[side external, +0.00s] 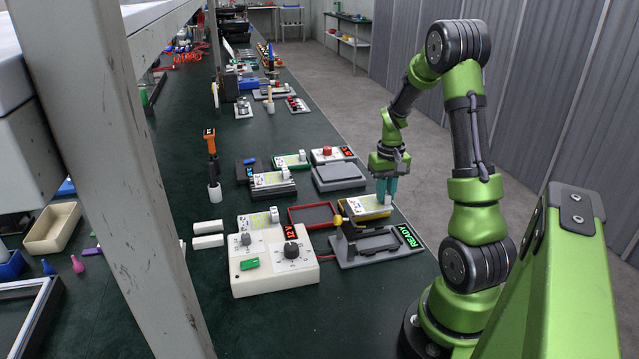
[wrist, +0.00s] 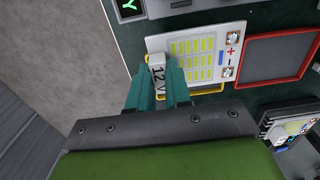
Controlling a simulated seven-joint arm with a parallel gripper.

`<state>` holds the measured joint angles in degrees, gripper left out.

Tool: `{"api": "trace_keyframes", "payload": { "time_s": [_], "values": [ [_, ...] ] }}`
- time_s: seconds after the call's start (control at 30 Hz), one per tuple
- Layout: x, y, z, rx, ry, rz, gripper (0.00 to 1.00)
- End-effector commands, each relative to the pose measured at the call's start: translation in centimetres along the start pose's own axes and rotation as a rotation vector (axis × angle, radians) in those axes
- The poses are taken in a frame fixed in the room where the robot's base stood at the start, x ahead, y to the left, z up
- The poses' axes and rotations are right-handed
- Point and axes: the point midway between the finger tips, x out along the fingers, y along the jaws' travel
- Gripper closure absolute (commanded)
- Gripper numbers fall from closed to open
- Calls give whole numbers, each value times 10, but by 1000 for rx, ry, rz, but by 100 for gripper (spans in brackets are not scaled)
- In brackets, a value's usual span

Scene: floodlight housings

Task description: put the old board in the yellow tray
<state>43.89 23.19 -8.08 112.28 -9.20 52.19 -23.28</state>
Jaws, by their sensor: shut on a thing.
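A white board (side external: 368,205) with rows of yellow LEDs is at the yellow tray (side external: 372,225). My gripper (side external: 386,190) is shut on the board's grey end block. In the wrist view, the board (wrist: 205,50) extends away from my gripper (wrist: 158,78), and the block marked "12 V" (wrist: 158,72) sits between the teal fingers. Parts of the yellow tray's rim (wrist: 208,91) show beside the board, which hides most of the tray. I cannot tell whether the board touches the tray floor.
An empty red tray (side external: 311,215) lies left of the yellow one. A grey fixture with a green READY display (side external: 407,236) stands in front. A white 12 V box (side external: 275,265) with knobs, another LED board (side external: 258,220) and housings (side external: 338,177) are close by.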

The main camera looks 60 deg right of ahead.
Motion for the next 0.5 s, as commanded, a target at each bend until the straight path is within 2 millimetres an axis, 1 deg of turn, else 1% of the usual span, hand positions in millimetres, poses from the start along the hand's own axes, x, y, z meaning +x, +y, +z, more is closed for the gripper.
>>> {"api": "trace_keyframes", "payload": {
  "time_s": [0.03,0.1,0.2,0.4,0.43,0.5],
  "values": [
    [2,1,-12,0,-1,0,100],
    [3,2,-24,-1,-1,-1,100],
    [3,3,-35,-1,0,0,100],
    [4,5,-47,0,-1,0,100],
    [7,5,-48,0,-3,0,100],
    [19,5,-46,-1,-5,-1,100]
  ]
}}
